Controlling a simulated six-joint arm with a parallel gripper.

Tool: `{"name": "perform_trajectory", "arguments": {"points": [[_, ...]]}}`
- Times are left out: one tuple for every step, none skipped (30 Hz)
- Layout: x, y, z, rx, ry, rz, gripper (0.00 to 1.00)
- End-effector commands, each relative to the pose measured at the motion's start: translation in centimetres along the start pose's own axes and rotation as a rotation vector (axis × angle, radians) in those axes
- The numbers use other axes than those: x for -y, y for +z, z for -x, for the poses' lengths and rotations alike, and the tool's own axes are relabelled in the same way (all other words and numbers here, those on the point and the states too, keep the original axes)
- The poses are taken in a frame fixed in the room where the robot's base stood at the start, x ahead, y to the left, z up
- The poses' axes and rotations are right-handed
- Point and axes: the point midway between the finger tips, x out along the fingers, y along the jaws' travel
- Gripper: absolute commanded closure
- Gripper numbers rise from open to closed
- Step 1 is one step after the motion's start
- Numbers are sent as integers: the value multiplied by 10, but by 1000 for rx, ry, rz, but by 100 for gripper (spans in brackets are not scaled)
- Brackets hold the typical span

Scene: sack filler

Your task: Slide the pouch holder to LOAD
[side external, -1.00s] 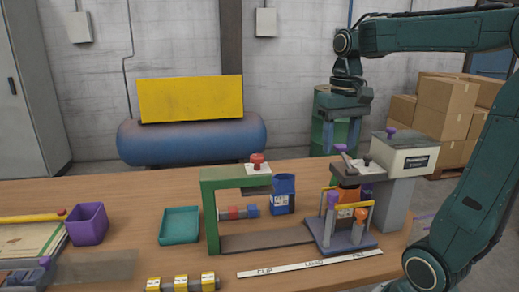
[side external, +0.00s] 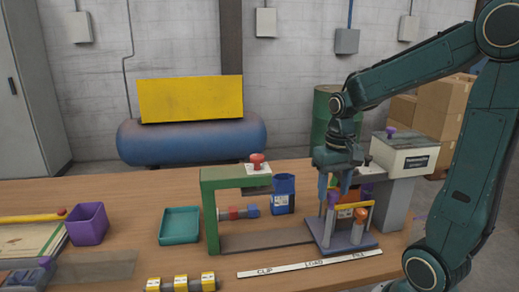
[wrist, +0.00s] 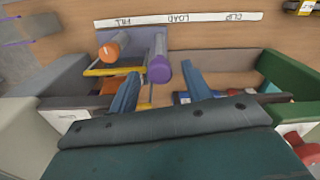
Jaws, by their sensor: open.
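The pouch holder (side external: 343,244) is a grey-blue sled with upright posts and a yellow frame. It stands at the right end of its track, by the FILL mark of the label strip (side external: 308,264). It carries a purple-topped post (side external: 333,198) and an orange-topped post (side external: 361,214), both also in the wrist view, purple (wrist: 159,70) and orange (wrist: 110,50). My gripper (side external: 335,196) is open just above the holder. In the wrist view its blue fingers (wrist: 160,78) stand on either side of the purple top, with gaps. Contact cannot be told.
The green clip press (side external: 212,210) stands at the track's left end, and the filler hopper (side external: 405,160) is close behind right of the holder. A blue cup (side external: 283,194) stands behind the track. The track (side external: 265,241) between press and holder looks clear.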

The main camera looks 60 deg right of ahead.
Motion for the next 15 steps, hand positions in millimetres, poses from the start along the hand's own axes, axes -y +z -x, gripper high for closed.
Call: {"name": "perform_trajectory", "arguments": {"points": [[0, 1, -3, 3, 0, 0, 51], [0, 0, -4, 2, 0, 0, 51], [0, 0, -5, 1, 0, 0, 51], [0, 0, -5, 1, 0, 0, 51], [0, 0, -6, 0, 0, 0, 51], [0, 0, -6, 0, 0, 0, 51], [0, 0, -6, 0, 0, 0, 51], [0, 0, -6, 0, 0, 0, 51], [0, 0, -6, 0, 0, 0, 51], [0, 0, -6, 0, 0, 0, 51], [0, 0, -6, 0, 0, 0, 51], [0, 0, -6, 0, 0, 0, 51], [0, 0, -6, 0, 0, 0, 55], [0, 0, -6, 0, 0, 0, 61], [0, 0, -6, 0, 0, 0, 69]]}}
